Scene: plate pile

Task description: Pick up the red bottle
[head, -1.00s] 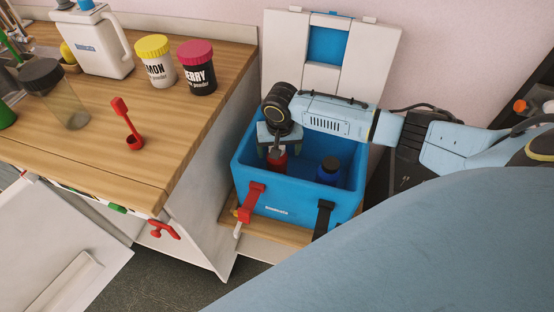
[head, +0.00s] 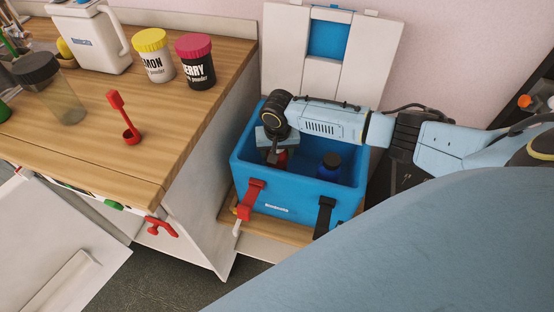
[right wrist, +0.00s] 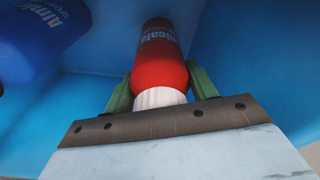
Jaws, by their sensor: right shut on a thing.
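The red bottle (right wrist: 160,62) stands inside the blue cooler box (head: 290,194), its white cap (right wrist: 160,97) toward my wrist. My right gripper (right wrist: 158,82) is shut on the red bottle, with a green finger on each side of it. In the head view the right gripper (head: 275,156) reaches down into the left part of the cooler and hides most of the bottle; a bit of red (head: 281,158) shows beside it. My left gripper is not in view.
A blue bottle (head: 329,166) stands in the cooler's right part. The cooler's white lid (head: 377,50) is open behind. A wooden counter (head: 90,120) at left holds a red scoop (head: 124,116), two powder jars (head: 196,62) and a shaker (head: 51,88).

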